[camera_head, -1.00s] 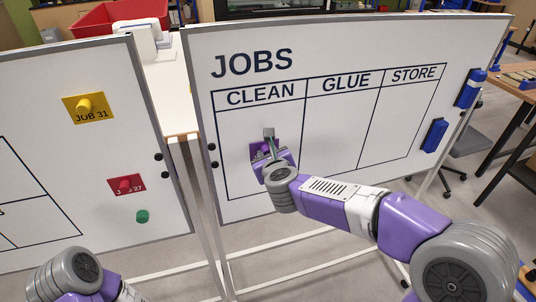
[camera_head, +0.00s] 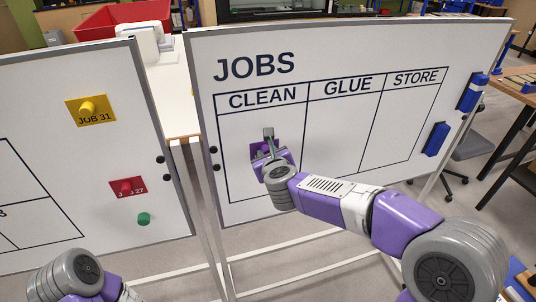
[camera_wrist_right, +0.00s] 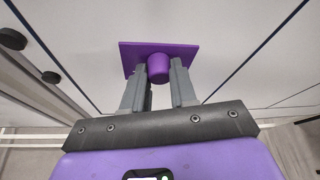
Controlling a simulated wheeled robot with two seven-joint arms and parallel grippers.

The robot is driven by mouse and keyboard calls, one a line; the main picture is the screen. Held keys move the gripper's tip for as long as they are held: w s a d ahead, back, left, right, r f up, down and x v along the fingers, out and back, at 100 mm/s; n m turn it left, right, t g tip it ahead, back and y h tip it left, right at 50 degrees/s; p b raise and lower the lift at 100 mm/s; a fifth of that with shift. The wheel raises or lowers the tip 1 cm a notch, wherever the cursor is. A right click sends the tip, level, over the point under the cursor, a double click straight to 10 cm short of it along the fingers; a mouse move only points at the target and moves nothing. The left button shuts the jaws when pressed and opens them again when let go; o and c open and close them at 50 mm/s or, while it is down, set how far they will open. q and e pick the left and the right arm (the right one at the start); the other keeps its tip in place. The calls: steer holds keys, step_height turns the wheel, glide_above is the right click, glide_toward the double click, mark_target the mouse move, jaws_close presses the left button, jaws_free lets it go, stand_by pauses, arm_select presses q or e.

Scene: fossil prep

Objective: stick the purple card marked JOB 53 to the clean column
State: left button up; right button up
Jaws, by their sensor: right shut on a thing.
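The purple card (camera_head: 257,147) is in front of the lower middle of the CLEAN column (camera_head: 240,119) on the JOBS board. My right gripper (camera_head: 269,142) is shut on the card's purple knob. In the right wrist view the fingers (camera_wrist_right: 158,80) hold the round knob (camera_wrist_right: 158,66) from both sides, and the card (camera_wrist_right: 190,50) looks close to the white board. I cannot tell whether it touches. Its lettering cannot be read. My left gripper is out of view; only part of that arm shows at the lower left.
The GLUE (camera_head: 342,130) and STORE (camera_head: 407,110) columns are empty. A second white board at left holds a yellow JOB 31 card (camera_head: 101,117), a red card (camera_head: 117,187) and a green magnet (camera_head: 144,219). Blue items (camera_head: 435,139) sit at the JOBS board's right edge.

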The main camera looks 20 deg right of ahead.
steer(key=o, duration=0.8)
steer(key=shift+o, duration=0.2)
steer(key=shift+s, duration=0.1)
steer(key=s+b, duration=0.1)
steer(key=s, duration=0.5)
steer(key=shift+s, duration=0.4)
steer(key=shift+d, duration=0.1)
